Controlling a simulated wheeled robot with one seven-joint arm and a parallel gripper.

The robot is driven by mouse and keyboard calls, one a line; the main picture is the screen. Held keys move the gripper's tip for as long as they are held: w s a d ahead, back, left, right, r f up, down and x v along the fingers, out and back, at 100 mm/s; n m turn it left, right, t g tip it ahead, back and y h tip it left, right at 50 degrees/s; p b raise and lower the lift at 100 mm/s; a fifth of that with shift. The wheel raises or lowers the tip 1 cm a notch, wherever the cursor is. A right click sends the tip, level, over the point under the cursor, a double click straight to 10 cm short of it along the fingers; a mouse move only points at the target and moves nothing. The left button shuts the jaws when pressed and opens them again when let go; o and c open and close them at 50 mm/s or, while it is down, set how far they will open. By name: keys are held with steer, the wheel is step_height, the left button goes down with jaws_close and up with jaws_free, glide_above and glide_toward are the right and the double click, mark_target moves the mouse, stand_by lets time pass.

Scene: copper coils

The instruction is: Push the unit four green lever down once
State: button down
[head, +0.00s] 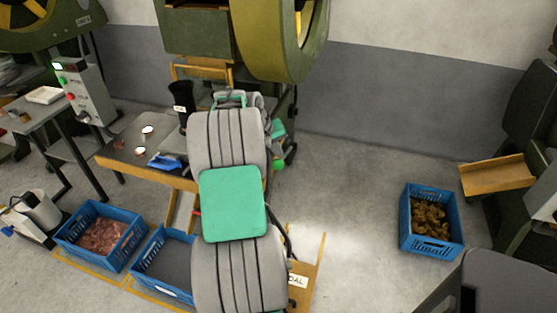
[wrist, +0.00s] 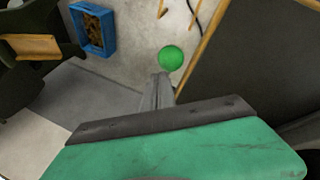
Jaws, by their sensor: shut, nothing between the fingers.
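The lever's round green knob (wrist: 171,58) shows in the wrist view, just beyond the tips of my gripper (wrist: 160,80). In the head view a green ball (head: 279,165), which looks like the same knob, sits just right of my arm beside the press. My gripper is shut and empty, its fingers pointing toward the knob. A small gap seems to show between fingertips and knob, but I cannot tell their depth. The lever's rod is not clearly visible. My arm hides the gripper and much of the press in the head view. No unit number is readable.
A blue crate of brown pieces (head: 431,222) stands at right, below a tan chute (head: 497,176). Blue crates (head: 100,236) stand at lower left, near a workbench (head: 118,158). A yellow-edged board with a partly hidden sign (head: 298,281) is near my arm. Floor between is clear.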

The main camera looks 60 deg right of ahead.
mark_target(276, 163)
steer(key=shift+s+a+f+b, duration=0.1)
steer(key=shift+a+f+b, duration=0.3)
steer(key=shift+f, duration=0.35)
steer(key=shift+a+f+b, duration=0.15)
steer(key=shift+f+b, duration=0.35)
steer(key=shift+f, duration=0.25)
steer(key=shift+s+a+f+b, duration=0.1)
steer(key=shift+a+f+b, duration=0.3)
steer(key=shift+f, duration=0.35)
stand_by(1.6)
steer(key=shift+d, duration=0.1)
stand_by(0.4)
steer(key=shift+w+d+r+p, duration=0.1)
steer(key=shift+d+r+p, duration=0.25)
steer(key=shift+r+p, duration=0.5)
steer(key=shift+w+d+r+p, duration=0.1)
steer(key=shift+d+r+p, duration=0.25)
steer(key=shift+r+p, duration=0.5)
steer(key=shift+w+d+r+p, duration=0.1)
steer(key=shift+d+r+p, duration=0.4)
steer(key=shift+r, duration=0.6)
steer(key=shift+a+r, duration=0.1)
steer(key=r+p, duration=0.1)
steer(key=d+r+p, duration=0.1)
steer(key=r+p, duration=0.2)
steer(key=shift+d+r, duration=0.25)
steer(key=shift+d, duration=0.1)
steer(key=shift+w, duration=0.1)
